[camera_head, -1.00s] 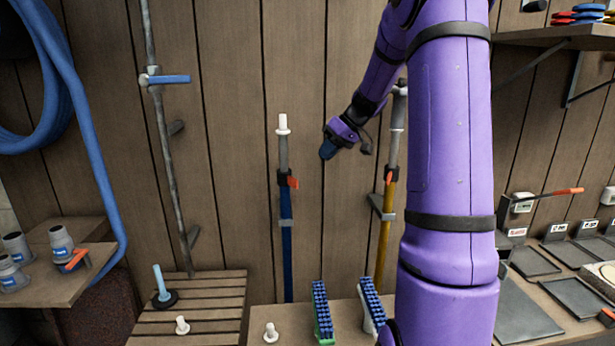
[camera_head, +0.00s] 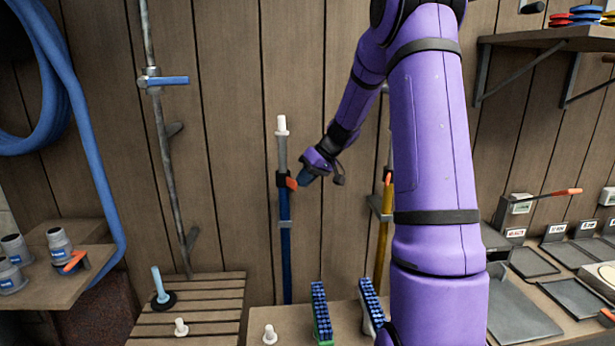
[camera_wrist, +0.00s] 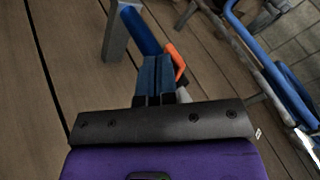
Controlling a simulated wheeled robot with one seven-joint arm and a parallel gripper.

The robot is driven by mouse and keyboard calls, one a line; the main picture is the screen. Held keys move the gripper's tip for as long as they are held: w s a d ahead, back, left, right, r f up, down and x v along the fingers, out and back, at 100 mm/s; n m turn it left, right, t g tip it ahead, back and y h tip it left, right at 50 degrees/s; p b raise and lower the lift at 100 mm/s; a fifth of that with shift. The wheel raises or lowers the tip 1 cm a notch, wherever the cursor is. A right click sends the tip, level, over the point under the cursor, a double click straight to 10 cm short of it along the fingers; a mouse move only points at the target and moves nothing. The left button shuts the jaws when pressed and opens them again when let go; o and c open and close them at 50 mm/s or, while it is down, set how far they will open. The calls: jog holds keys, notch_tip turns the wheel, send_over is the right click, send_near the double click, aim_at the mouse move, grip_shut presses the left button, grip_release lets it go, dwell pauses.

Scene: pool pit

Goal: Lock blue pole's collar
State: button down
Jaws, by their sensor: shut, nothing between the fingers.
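The blue pole (camera_head: 285,255) stands upright against the plank wall, with a grey upper tube and a white tip. Its black collar (camera_head: 282,180) has an orange lever (camera_head: 291,183) on its right side. My gripper (camera_head: 302,180) is shut and empty, with its blue fingertips just right of the lever. In the wrist view the shut fingers (camera_wrist: 155,76) overlap the collar area and hide most of it. The orange lever (camera_wrist: 177,62) shows right beside them, and the blue pole (camera_wrist: 138,30) runs beyond. I cannot tell whether fingers and lever touch.
A yellow pole (camera_head: 383,235) with its own orange lever stands to the right, partly behind my arm. A grey bracket (camera_head: 285,224) holds the blue pole. Brushes (camera_head: 321,312) stand on the bench below.

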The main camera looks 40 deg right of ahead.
aim_at(296, 182)
jog(key=shift+s+a+m+t+h, duration=0.1)
jog(key=shift+a+m+t+h, duration=0.25)
jog(key=shift+m, duration=0.25)
jog(key=a+m+t+h, duration=0.1)
jog(key=a+m, duration=0.1)
jog(key=m, duration=0.1)
jog(key=shift+a+h, duration=0.3)
jog(key=shift+h, duration=0.05)
jog(key=m, duration=0.1)
jog(key=a+m+h, duration=0.2)
jog(key=shift+w+a+m+t, duration=0.15)
jog(key=shift+w+m+t, duration=0.15)
jog(key=shift+m+t, duration=0.1)
jog(key=shift+w+a, duration=0.3)
jog(key=shift+a, duration=0.1)
jog(key=shift+d, duration=0.15)
jog(key=shift+w+d, duration=0.25)
jog(key=shift+d, duration=0.35)
